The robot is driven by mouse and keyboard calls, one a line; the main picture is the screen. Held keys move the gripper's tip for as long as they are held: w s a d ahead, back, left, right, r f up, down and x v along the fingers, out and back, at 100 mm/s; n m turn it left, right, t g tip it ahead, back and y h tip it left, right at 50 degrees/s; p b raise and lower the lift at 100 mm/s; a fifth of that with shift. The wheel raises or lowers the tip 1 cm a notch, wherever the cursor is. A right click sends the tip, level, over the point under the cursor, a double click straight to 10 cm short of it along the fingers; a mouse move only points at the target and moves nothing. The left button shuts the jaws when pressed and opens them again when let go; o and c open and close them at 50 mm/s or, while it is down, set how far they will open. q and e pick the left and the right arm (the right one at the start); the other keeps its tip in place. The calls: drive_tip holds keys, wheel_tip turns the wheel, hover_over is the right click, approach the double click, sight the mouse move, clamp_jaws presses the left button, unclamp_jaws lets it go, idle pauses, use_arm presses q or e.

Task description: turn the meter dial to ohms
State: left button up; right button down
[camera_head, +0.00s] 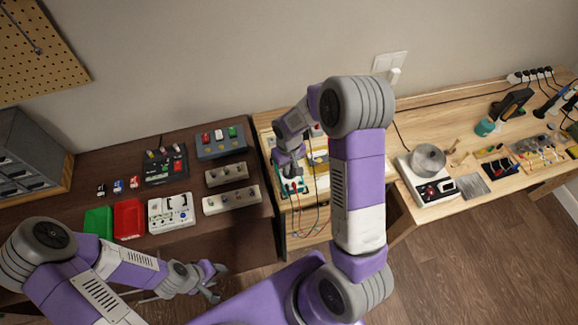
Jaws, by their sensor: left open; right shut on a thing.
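The meter (299,187) is a small teal-edged device with red and black leads. It lies on the light wooden bench in the middle of the head view. My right gripper (288,172) points down onto the meter and is shut at its face, where the dial would be. The fingers and wrist hide the dial, so its setting cannot be read. My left gripper (213,284) is open and empty, low in front of the dark table, well away from the meter.
The dark table (240,222) at left holds a green tray (98,222), a red tray (129,218) and several switch boxes. A scale-like device (434,190) and soldering tools stand on the right bench. My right arm hides part of the middle bench. Red and black leads hang over its front.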

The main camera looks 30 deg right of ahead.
drive_tip(key=shift+a+n, duration=0.1)
drive_tip(key=shift+n, duration=2)
drive_tip(key=c, duration=1.1)
unclamp_jaws()
drive_tip(key=shift+c, duration=0.2)
drive_tip(key=shift+r, duration=0.1)
wheel_tip(320, 180, up, 7)
drive_tip(key=shift+r, duration=0.2)
